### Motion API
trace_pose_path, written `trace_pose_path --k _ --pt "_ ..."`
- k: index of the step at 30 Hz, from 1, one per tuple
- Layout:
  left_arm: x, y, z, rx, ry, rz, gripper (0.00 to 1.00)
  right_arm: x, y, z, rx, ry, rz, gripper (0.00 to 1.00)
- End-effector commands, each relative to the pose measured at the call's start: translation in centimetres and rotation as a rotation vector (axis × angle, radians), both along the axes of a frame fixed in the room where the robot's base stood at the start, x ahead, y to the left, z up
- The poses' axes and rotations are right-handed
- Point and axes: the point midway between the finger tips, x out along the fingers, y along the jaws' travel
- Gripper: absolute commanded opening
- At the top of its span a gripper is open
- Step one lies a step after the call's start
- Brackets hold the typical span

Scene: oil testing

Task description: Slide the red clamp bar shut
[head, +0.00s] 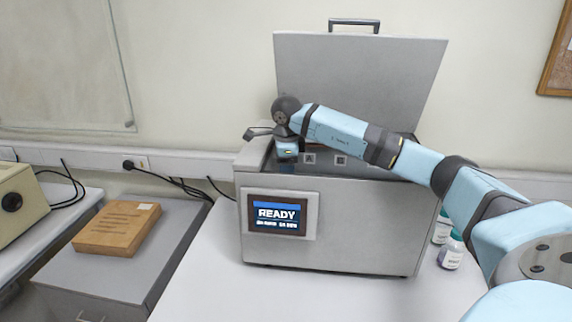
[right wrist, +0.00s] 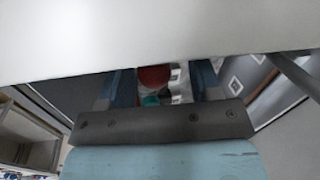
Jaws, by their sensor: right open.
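The tester (head: 340,225) is a grey metal box with its lid (head: 360,75) raised. My right gripper (head: 288,158) points down into the left part of its open top; its fingertips are partly hidden by the front wall. In the right wrist view my right gripper (right wrist: 163,88) has its two blue fingers apart. A red part (right wrist: 153,76) shows between and beyond them, with a small teal piece (right wrist: 151,100) beside it. I cannot tell whether the red part is the clamp bar or whether a finger touches it. No red bar shows in the head view. My left gripper is not in view.
A screen (head: 278,215) on the tester's front reads READY. Small bottles (head: 451,255) stand at its right side. The white table in front of the tester is clear.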

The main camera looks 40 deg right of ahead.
Motion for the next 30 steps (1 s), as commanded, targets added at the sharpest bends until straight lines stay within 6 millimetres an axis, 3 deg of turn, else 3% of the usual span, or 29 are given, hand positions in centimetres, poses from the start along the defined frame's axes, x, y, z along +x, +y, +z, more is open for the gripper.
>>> trace_pose_path --k 5,19,24,30 --pt "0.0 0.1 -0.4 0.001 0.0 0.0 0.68 -0.2 0.2 1.7 0.0 -0.005 0.001 0.58" --pt "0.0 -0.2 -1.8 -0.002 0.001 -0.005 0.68 -1.6 1.3 11.5 0.001 -0.005 0.0 0.58" --pt "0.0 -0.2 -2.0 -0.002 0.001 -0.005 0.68 -1.9 1.5 13.1 0.001 -0.002 -0.001 0.58" --pt "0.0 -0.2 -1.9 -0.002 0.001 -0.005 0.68 -2.0 1.5 13.5 0.001 0.001 -0.001 0.58"
